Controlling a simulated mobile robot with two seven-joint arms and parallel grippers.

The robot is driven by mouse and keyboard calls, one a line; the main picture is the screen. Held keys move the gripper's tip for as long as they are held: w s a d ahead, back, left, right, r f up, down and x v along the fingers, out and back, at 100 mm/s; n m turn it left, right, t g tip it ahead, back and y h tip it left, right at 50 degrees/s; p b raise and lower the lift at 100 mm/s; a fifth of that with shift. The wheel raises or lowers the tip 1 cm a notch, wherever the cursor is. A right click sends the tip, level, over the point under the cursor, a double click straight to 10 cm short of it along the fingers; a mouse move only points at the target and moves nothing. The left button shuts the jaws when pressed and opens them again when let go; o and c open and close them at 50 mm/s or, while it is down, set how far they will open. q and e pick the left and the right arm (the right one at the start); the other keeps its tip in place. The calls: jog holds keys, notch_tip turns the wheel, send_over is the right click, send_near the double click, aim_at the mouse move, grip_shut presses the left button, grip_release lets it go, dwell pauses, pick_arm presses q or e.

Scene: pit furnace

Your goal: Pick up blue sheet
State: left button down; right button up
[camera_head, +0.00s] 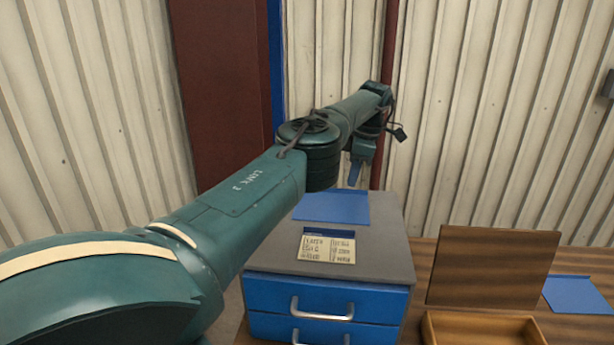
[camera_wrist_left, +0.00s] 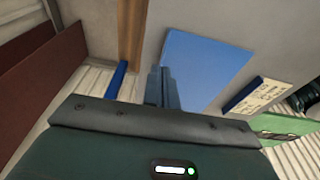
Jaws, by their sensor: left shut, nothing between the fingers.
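A flat blue sheet (camera_head: 332,206) lies on the grey top of a drawer cabinet. It also shows large in the left wrist view (camera_wrist_left: 212,62), partly hidden by my gripper's fingers. My left gripper (camera_head: 356,175) points down above the far side of this sheet. Its fingers (camera_wrist_left: 164,88) are together and hold nothing. Whether the fingertips touch the sheet is unclear. My right gripper is not in view.
The cabinet (camera_head: 395,250) has blue drawers with metal handles. A beige printed card (camera_head: 326,249) lies on its top near the front. An open wooden box (camera_head: 430,331) with a raised lid (camera_head: 493,266) stands right of it. A corrugated wall (camera_head: 470,120) is close behind.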

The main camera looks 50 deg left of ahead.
pick_arm(q)
jog(key=shift+s+a+f+b, duration=0.15)
jog(key=shift+s+a+b, duration=0.55)
jog(key=shift+b, duration=0.1)
jog(key=s+a, duration=0.2)
jog(key=s+a+p, duration=0.1)
jog(key=s+a, duration=0.1)
jog(key=a, duration=0.1)
jog(key=s+a+p, duration=0.1)
jog(key=s+a, duration=0.1)
jog(key=shift+s+a+r, duration=0.1)
jog(key=shift+a+r, duration=0.15)
jog(key=shift+f+p, duration=0.3)
jog(key=shift+p, duration=0.1)
jog(key=shift+f, duration=0.5)
jog(key=shift+d, duration=0.15)
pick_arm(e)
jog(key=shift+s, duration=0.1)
pick_arm(q)
jog(key=shift+f, duration=0.1)
